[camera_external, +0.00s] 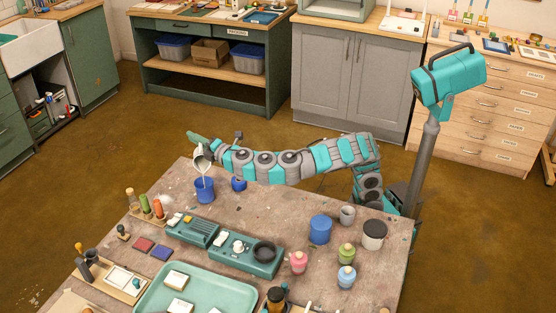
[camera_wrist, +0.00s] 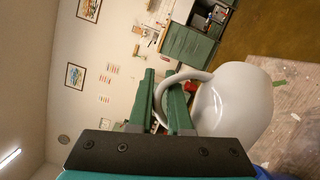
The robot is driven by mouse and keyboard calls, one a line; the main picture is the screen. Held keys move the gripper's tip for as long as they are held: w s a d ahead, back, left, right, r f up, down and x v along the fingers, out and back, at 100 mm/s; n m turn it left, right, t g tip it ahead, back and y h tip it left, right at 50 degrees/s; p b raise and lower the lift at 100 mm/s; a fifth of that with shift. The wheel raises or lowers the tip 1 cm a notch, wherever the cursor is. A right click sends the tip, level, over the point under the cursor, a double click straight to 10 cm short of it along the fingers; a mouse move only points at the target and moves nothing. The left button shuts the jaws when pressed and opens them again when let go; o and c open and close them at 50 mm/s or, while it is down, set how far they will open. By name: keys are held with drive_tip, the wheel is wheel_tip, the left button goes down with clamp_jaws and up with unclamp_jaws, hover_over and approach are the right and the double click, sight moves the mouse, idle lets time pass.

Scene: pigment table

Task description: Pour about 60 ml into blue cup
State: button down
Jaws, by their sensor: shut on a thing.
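My gripper (camera_external: 197,138) is shut on the handle of a white jug (camera_external: 202,159), at the table's far left corner. In the wrist view, the green fingers (camera_wrist: 166,92) close around the handle, and the jug body (camera_wrist: 238,98) is to their right. The jug is tilted, mouth down, above a blue cup (camera_external: 204,191). A thin pale stream appears to run from the jug into the cup. The level inside the cup cannot be made out.
A smaller blue vessel (camera_external: 239,185) stands right of the cup. A blue canister (camera_external: 320,229) and small jars stand at the right of the table (camera_external: 285,208).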

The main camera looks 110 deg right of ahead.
drive_tip(key=shift+w+a+r, duration=0.1)
drive_tip(key=shift+a+r, duration=0.05)
drive_tip(key=shift+a, duration=0.15)
drive_tip(key=d+f+m+y, duration=0.1)
drive_tip(key=s+d+f+m+g, duration=0.1)
drive_tip(key=d, duration=0.1)
drive_tip(key=shift+y+b, duration=0.4)
drive_tip(key=shift+s+d+f+m+y+b, duration=0.2)
drive_tip(key=shift+d+f+m+y, duration=0.2)
drive_tip(key=shift+f, duration=0.2)
drive_tip(key=shift+s+d+f+m+y+b, duration=0.15)
drive_tip(key=shift+d+f+m+y, duration=0.15)
drive_tip(key=shift+f+m+y, duration=0.2)
drive_tip(key=shift+s+d+f+m+y+b, duration=0.1)
drive_tip(key=shift+d+f+m+y+b, duration=0.1)
drive_tip(key=shift+d+f+m+y, duration=0.35)
drive_tip(key=shift+a+f, duration=0.15)
drive_tip(key=s+d+f+m+y, duration=0.2)
drive_tip(key=d+f+m+y, duration=0.2)
drive_tip(key=d+f+y, duration=0.1)
drive_tip(key=shift+d+f, duration=0.7)
drive_tip(key=shift+f, duration=0.25)
